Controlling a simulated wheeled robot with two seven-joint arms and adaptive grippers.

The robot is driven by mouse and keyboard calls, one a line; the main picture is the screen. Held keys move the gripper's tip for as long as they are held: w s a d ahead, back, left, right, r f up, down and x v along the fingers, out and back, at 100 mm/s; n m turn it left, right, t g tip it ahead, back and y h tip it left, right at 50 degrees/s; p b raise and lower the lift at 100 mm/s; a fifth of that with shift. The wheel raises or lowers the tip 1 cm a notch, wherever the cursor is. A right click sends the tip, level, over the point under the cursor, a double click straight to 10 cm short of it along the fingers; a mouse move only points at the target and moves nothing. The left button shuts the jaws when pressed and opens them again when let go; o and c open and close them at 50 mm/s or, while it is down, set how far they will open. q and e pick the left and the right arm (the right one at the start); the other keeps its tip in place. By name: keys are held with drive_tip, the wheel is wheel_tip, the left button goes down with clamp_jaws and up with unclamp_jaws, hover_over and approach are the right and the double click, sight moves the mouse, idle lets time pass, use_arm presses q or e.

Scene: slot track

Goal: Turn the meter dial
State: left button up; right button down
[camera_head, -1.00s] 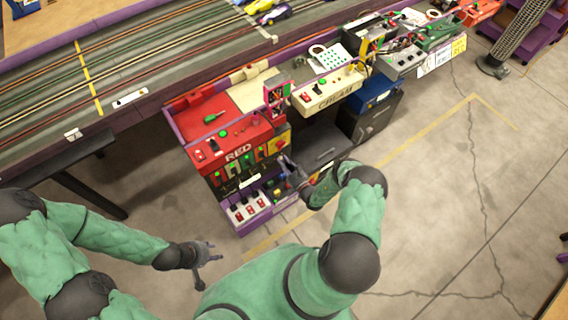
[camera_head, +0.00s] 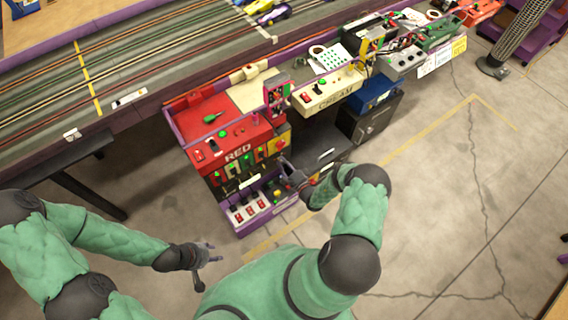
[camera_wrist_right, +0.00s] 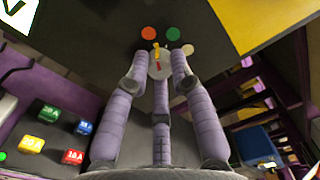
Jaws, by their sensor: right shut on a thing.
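The meter dial (camera_wrist_right: 156,66) is a small grey disc with a yellow and red pointer on a dark panel in the right wrist view. My right gripper (camera_wrist_right: 159,74) has its fingers closed around the dial, touching its sides. In the head view my right gripper (camera_head: 288,172) reaches the lower right of the red control station (camera_head: 230,150); the dial is hidden there. My left gripper (camera_head: 213,256) hangs over the floor to the left, its fingers apart and empty, away from the station.
Orange and green round spots (camera_wrist_right: 148,33) sit just above the dial. Coloured blocks (camera_wrist_right: 46,115) marked with amperages lie at left in the wrist view. A cream station (camera_head: 325,92) stands beside the red one.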

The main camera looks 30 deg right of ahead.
drive_tip(key=shift+n, duration=1)
drive_tip(key=c, duration=1.1)
unclamp_jaws()
drive_tip(key=shift+o, duration=0.2)
drive_tip(key=s, duration=1.2)
drive_tip(key=shift+d, duration=0.45)
